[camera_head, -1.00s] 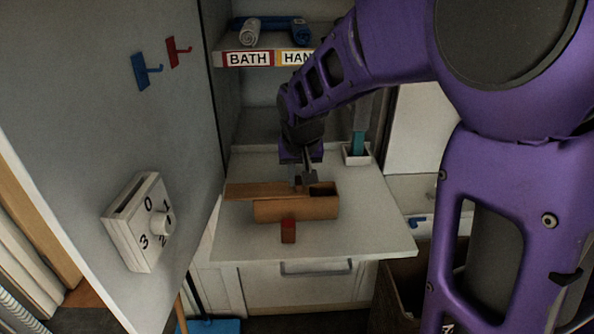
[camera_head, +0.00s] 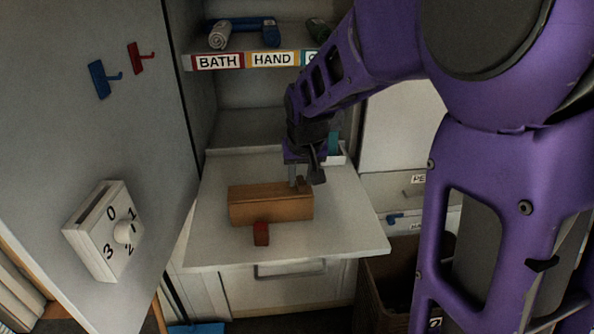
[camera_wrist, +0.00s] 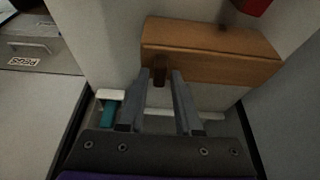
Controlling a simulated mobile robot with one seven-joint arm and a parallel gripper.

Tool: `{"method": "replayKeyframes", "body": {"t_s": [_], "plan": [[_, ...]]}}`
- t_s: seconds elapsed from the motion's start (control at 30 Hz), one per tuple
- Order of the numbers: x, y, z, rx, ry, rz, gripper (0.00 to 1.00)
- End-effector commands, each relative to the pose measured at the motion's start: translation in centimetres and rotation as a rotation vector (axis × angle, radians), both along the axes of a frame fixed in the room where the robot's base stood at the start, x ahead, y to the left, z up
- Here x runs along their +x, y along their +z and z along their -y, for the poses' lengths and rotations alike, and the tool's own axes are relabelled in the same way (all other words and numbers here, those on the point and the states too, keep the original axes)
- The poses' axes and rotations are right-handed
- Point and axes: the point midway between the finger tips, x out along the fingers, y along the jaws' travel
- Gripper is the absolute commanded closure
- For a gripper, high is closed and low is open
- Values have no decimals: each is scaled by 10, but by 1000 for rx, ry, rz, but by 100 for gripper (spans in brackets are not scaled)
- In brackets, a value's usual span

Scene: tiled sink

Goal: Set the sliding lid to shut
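The wooden box (camera_head: 270,209) lies on the white counter. Its flat sliding lid (camera_head: 262,190) lines up with the box, and no dark opening shows on top. A small brown knob (camera_head: 303,185) stands near the lid's right end. My gripper (camera_head: 298,182) is at that end. In the wrist view, the fingers (camera_wrist: 161,76) are apart, with the knob (camera_wrist: 158,69) between their tips, closer to the left finger. I cannot tell whether they touch it. The box (camera_wrist: 215,45) also shows there.
A red block (camera_head: 261,234) stands just in front of the box. A holder with a teal item (camera_head: 334,143) is behind my gripper. A shelf with rolled towels (camera_head: 243,35) is above, and a panel with a dial (camera_head: 124,232) is at left. The counter's right side is clear.

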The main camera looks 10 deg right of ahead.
Motion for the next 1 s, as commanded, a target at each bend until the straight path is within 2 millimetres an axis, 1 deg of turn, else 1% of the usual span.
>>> {"method": "replayKeyframes", "body": {"t_s": [0.03,0.07,0.33,0.47,0.57,0.8,1.0], "plan": [[0,0,0,0,0,0,56],[0,0,0,0,0,0,50],[0,0,0,0,0,0,50],[-2,9,0,0,0,1,50],[-7,25,0,1,0,3,50],[-27,74,0,1,1,3,50],[-40,102,0,0,1,1,50]]}}
